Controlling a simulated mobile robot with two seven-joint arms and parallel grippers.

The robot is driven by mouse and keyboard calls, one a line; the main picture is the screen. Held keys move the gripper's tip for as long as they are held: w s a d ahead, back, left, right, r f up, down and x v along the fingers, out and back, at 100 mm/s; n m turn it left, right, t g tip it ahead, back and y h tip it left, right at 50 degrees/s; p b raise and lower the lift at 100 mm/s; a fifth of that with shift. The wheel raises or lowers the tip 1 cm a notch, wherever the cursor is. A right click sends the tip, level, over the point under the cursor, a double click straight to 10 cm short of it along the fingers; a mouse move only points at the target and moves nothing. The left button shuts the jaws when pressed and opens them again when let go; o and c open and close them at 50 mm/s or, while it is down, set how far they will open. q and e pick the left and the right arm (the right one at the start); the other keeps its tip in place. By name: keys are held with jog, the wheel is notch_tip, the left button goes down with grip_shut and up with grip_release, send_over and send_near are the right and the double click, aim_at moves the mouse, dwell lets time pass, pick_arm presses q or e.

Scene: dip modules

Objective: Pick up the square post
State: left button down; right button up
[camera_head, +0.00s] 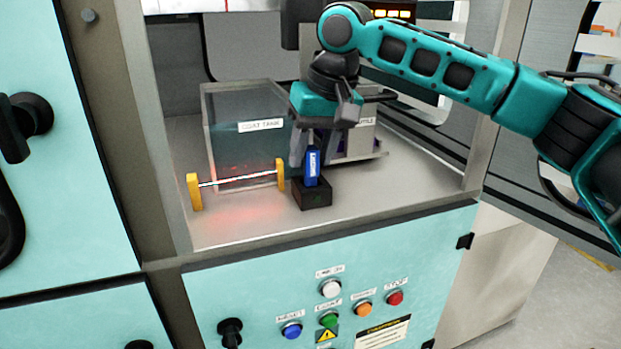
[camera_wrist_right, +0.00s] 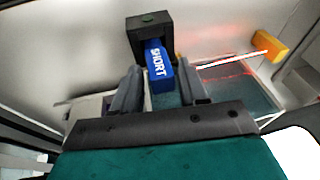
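A blue post (camera_head: 312,167) with white lettering stands upright in a black square block (camera_head: 316,194) on the grey shelf of the machine. In the right wrist view the post (camera_wrist_right: 159,66) reads "SHORT" and the black block (camera_wrist_right: 151,35) is beyond it. My right gripper (camera_head: 313,150) points down over the post. In the right wrist view the fingers of the right gripper (camera_wrist_right: 161,83) are apart, with the post between or just beyond them and gaps visible at both sides. My left gripper is not in view.
Left of the block, a lit rod spans two yellow uprights (camera_head: 194,192) with a red glow beneath. A clear tank (camera_head: 224,145) labelled "COAT TANK" stands behind. Another labelled container (camera_head: 361,138) is behind my gripper. Shelf space at the front right is clear.

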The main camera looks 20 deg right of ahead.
grip_shut()
jog(key=shift+r, duration=0.15)
dwell(0.4)
